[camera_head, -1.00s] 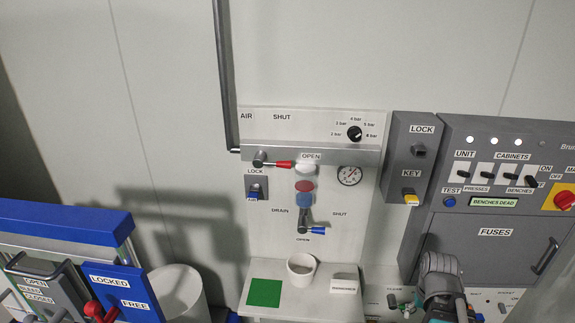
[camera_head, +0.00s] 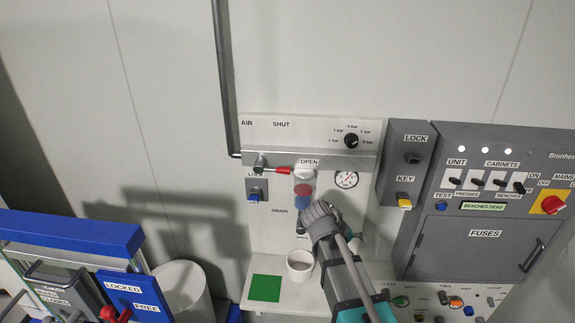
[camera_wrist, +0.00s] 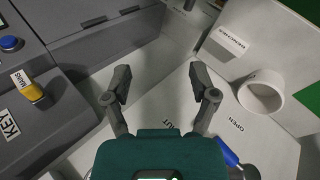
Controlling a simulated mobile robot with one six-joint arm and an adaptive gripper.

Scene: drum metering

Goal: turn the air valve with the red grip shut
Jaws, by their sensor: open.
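The air valve's red grip (camera_head: 283,171) is on the grey rail of the air panel in the head view. Its lever lies level from the dark pivot (camera_head: 260,163) at left, the grip pointing right beneath the OPEN label (camera_head: 309,162). The SHUT label (camera_head: 281,124) is above. My gripper (camera_wrist: 161,88) is open and empty in the wrist view, over the lower panel and shelf. In the head view my wrist is below and right of the red grip, clear of it; my arm hides the fingertips. The red grip does not show in the wrist view.
The blue drain grip (camera_wrist: 228,152) is close to my right finger in the wrist view. A white cup (camera_head: 300,264) stands on the shelf beside a green square (camera_head: 265,288). The lock box (camera_head: 405,165) juts out at right. A gauge (camera_head: 346,180) sits right of the filter.

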